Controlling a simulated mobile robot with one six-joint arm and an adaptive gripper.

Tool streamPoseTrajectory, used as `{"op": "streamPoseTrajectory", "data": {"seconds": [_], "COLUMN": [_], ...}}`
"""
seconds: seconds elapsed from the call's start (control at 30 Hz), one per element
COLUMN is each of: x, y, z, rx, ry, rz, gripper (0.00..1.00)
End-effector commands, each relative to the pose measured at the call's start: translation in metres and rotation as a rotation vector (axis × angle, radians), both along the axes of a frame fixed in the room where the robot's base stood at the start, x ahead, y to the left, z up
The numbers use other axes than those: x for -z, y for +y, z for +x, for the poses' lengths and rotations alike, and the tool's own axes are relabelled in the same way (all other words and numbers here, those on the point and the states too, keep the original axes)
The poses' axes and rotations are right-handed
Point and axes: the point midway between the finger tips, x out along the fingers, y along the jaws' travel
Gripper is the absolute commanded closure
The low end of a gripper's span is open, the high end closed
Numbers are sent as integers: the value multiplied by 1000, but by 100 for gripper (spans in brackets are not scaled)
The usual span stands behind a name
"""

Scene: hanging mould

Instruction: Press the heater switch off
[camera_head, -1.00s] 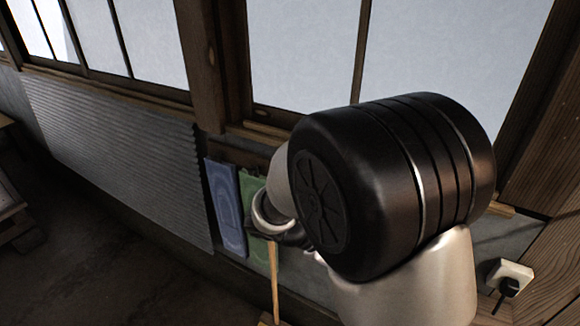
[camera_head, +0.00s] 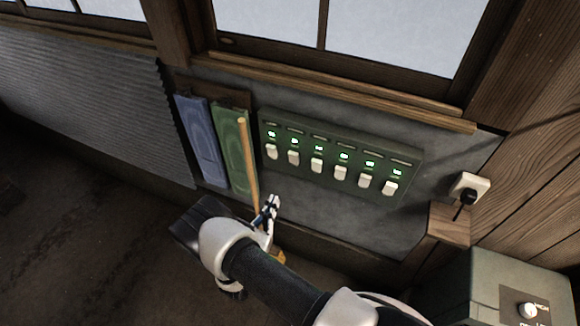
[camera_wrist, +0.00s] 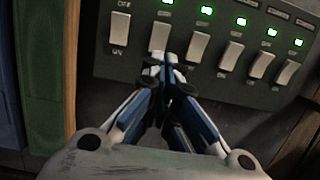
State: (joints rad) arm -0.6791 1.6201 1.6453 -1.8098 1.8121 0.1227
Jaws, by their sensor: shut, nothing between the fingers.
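A dark green switch panel (camera_head: 330,193) on the wall carries a row of several white rocker switches, each with a lit green light above it. The name plates above them are too small to read, so I cannot tell which is the heater switch. My gripper (camera_head: 273,202) is shut and empty, below the panel's left part. In the wrist view, my gripper (camera_wrist: 164,66) has its closed tips at the lower end of the second switch from the left (camera_wrist: 160,36); I cannot tell whether they touch. The leftmost switch (camera_wrist: 119,27) has OFF above it and ON below.
A blue board (camera_head: 202,140) and a green board (camera_head: 232,150) hang left of the panel, with a wooden stick (camera_head: 247,160) in front. A socket with a black plug (camera_head: 468,192) is at right, above a grey box with a knob (camera_head: 531,309) marked HIGH.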

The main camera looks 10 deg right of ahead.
Motion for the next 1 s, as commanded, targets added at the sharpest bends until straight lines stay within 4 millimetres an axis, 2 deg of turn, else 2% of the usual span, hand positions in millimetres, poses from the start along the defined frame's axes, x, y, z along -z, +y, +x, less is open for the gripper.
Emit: {"op": "streamPoseTrajectory", "data": {"seconds": [0.27,0.43,1.0], "x": [0,-3,-26], "y": [-1,-9,-72], "z": [1,11,97], "rx": [2,7,7], "ry": [0,0,-2], "rz": [0,2,1], "gripper": [100,100,100]}}
